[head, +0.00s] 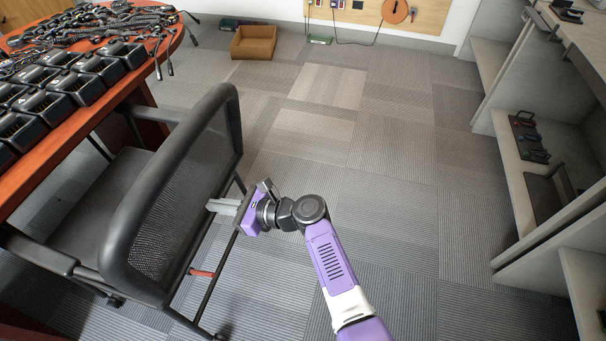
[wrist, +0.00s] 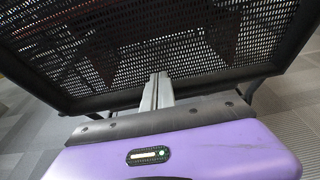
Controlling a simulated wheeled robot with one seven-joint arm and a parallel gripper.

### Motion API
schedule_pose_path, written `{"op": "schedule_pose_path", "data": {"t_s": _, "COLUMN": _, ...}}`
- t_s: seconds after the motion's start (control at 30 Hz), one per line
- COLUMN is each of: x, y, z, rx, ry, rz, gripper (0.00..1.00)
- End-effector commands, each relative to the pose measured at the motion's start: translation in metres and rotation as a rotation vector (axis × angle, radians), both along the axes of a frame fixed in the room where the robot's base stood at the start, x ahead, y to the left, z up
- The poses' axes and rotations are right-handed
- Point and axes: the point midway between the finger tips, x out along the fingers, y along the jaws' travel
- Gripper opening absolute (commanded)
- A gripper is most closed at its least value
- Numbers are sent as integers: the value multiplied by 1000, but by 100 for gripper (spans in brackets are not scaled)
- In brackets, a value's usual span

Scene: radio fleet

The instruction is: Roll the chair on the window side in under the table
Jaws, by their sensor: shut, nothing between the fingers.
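A black chair (head: 171,190) with a mesh back stands at the left beside the wooden table (head: 150,60). Its back faces me, and its dark seat (head: 98,205) points toward the table. The front of the seat is partly hidden by the tabletop and armrest. My purple gripper (head: 214,206) is behind the backrest, at its lower right side. In the wrist view its fingers (wrist: 157,91) are shut and empty, with their tips at the lower frame of the mesh back (wrist: 130,50). Whether they touch it I cannot tell. No window is in view.
Black chargers (head: 95,68) and tangled cables (head: 90,25) cover the tabletop. An open brown box (head: 254,42) is on the floor at the back. Grey shelving (head: 515,150) lines the right. The carpet (head: 390,170) between is clear.

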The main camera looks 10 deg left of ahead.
Motion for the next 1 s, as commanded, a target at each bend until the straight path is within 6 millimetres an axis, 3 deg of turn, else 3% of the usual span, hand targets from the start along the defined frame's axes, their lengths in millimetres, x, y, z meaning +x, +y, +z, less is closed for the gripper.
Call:
{"op": "schedule_pose_path", "data": {"t_s": 0.43, "x": 0, "y": 6, "z": 0, "rx": 0, "ry": 0, "rz": 2, "gripper": 0}}
{"op": "schedule_pose_path", "data": {"t_s": 1.0, "x": 1, "y": 56, "z": -2, "rx": 0, "ry": -1, "rz": 2, "gripper": 0}}
